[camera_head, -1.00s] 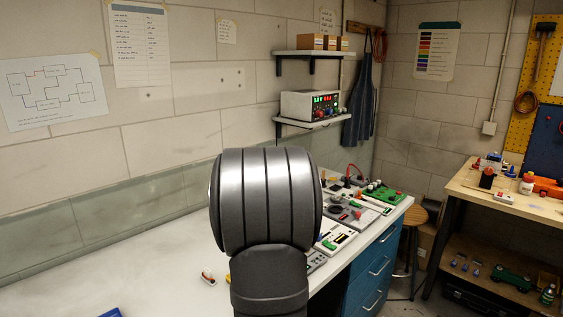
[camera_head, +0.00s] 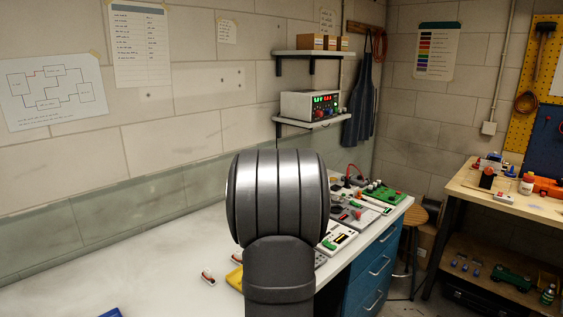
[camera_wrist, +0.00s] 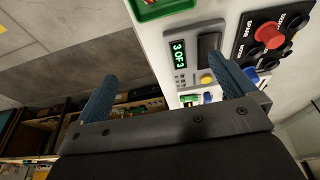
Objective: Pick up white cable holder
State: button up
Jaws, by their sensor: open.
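I cannot clearly make out a white cable holder in either view. A small white piece with red and dark parts (camera_head: 208,279) lies on the bench left of my arm in the head view; it is too small to tell what it is. My gripper (camera_wrist: 165,72) shows in the wrist view with its two blue fingers wide apart and nothing between them. In the head view my arm hides the gripper and part of the bench.
The wrist view shows a grey display unit (camera_wrist: 184,60), a red button (camera_wrist: 268,35) on a black panel and a green tray (camera_wrist: 165,6). In the head view a yellow item (camera_head: 235,279) is partly hidden by my arm. The white bench (camera_head: 140,262) is mostly clear at left.

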jog(key=shift+w+d+r, duration=0.15)
jog(key=shift+d, duration=0.1)
jog(key=c, duration=1.1)
jog(key=w+a+r+n+y, duration=0.1)
jog(key=w+a+r, duration=0.2)
jog(key=w+a, duration=0.5)
jog(key=w+a+r, duration=0.3)
jog(key=w+a, duration=0.1)
jog(key=a, duration=0.9)
jog(key=shift+g, duration=0.4)
jog(key=f, duration=0.3)
jog(key=w+d+f, duration=0.1)
jog(key=f, duration=0.7)
jog(key=shift+w+d+f, duration=0.2)
jog(key=shift+f, duration=0.05)
jog(key=shift+w+d+f, duration=0.1)
jog(key=shift+d+f, duration=0.15)
jog(key=shift+f, duration=1.05)
jog(key=shift+w+d+f, duration=0.1)
jog(key=shift+d+f, duration=0.1)
jog(key=shift+f, duration=1.05)
